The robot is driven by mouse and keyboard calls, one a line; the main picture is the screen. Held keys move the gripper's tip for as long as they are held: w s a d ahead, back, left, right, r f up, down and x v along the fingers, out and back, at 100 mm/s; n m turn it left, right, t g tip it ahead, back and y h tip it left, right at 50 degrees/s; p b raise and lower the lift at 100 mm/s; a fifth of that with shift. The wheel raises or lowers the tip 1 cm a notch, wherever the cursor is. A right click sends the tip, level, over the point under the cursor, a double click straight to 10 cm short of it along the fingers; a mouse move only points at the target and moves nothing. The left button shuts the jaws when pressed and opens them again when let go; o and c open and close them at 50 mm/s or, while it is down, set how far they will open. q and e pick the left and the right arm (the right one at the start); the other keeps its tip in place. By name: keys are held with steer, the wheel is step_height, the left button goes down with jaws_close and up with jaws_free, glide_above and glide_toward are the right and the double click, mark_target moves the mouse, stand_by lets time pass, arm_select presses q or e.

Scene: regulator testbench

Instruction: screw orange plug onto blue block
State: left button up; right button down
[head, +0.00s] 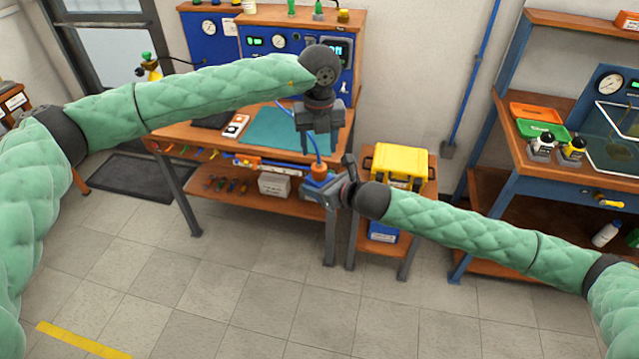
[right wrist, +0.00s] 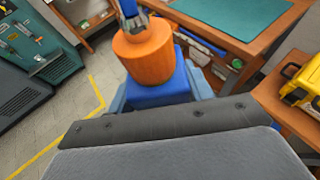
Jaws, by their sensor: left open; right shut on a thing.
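The orange plug (head: 319,170) is a short cylinder on top of the blue block (head: 321,186). In the right wrist view the plug (right wrist: 145,52) sits upright on the block (right wrist: 160,94), in contact with its top; whether threads engage is hidden. A blue hose (head: 313,146) rises from the plug's top. My right gripper (head: 333,190) is shut on the blue block and holds it in the air, ahead of the bench. My left gripper (head: 318,145) is open, pointing down above the plug, with the hose's upper end near its fingers.
A wooden workbench (head: 185,130) with a teal mat (head: 262,128) stands behind the grippers. A yellow case (head: 401,160) sits on a small stand to the right. Another bench (head: 510,140) with orange and green trays is at far right. The floor in front is clear.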

mark_target(319, 166)
arm_select(q)
step_height(319, 166, down, 7)
steer(key=shift+f, duration=0.2)
stand_by(0.3)
steer(key=c, duration=1)
steer(key=shift+m, duration=1.6)
steer(key=o, duration=1.1)
steer(key=shift+r, duration=0.1)
